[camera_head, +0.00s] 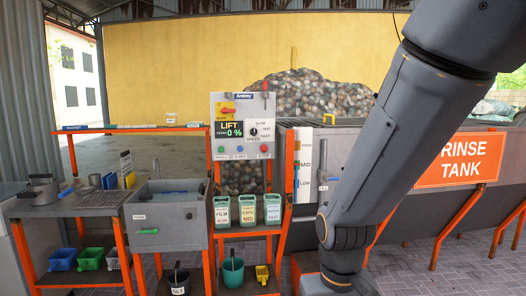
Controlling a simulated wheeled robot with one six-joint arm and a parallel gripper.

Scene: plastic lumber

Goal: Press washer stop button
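A grey control panel (242,126) stands on an orange frame just left of the middle. It has a display (229,131) reading "LIFT 0 %", a red and yellow switch at its upper left, and a black speed dial (254,132). My gripper is outside the frame.
Green bins (246,210) stand below the panel. A grey sink unit (165,222) and a tool bench (90,203) are at left. A rinse tank with an orange sign (459,160) is at right, partly behind my arm. Paved floor (420,272) shows at lower right.

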